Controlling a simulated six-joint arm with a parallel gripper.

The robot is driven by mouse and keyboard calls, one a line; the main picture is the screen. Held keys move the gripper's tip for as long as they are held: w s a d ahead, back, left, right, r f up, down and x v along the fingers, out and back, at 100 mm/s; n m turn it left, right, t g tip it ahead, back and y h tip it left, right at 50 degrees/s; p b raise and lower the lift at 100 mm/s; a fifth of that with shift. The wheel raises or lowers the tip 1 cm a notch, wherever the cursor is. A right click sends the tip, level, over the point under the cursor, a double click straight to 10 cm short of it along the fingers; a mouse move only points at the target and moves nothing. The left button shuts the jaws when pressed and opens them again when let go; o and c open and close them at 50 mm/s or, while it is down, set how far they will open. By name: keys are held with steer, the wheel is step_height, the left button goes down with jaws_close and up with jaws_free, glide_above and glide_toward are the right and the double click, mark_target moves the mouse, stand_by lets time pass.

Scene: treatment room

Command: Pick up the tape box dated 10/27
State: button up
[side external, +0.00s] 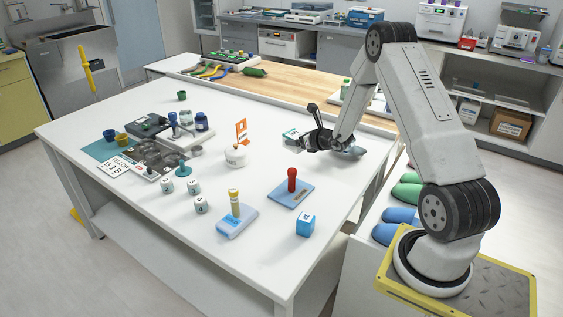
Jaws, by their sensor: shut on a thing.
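My gripper (312,141) is at the back right part of the white table (255,265). It is shut on a small white and green box (291,135), which juts out to the left of the fingers. I cannot read a date on this box, and my fingers hide part of it. I cannot tell whether the box is clear of the tabletop. A blue and white box (306,224) stands near the right edge of the table, apart from my gripper. Its print is too small to read.
A red-handled stamp on a blue pad (286,196), a yellow-topped holder (235,217) and a white pot with an orange flag (236,156) stand nearby. Several small white blocks (201,205) and trays (160,156) are at left. The front middle of the table is clear.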

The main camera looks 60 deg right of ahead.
steer(key=s+a+r, duration=0.2)
steer(key=s+a, duration=0.1)
steer(key=s, duration=0.2)
steer(key=shift+s+r, duration=0.15)
steer(key=shift+r, duration=0.25)
stand_by(0.4)
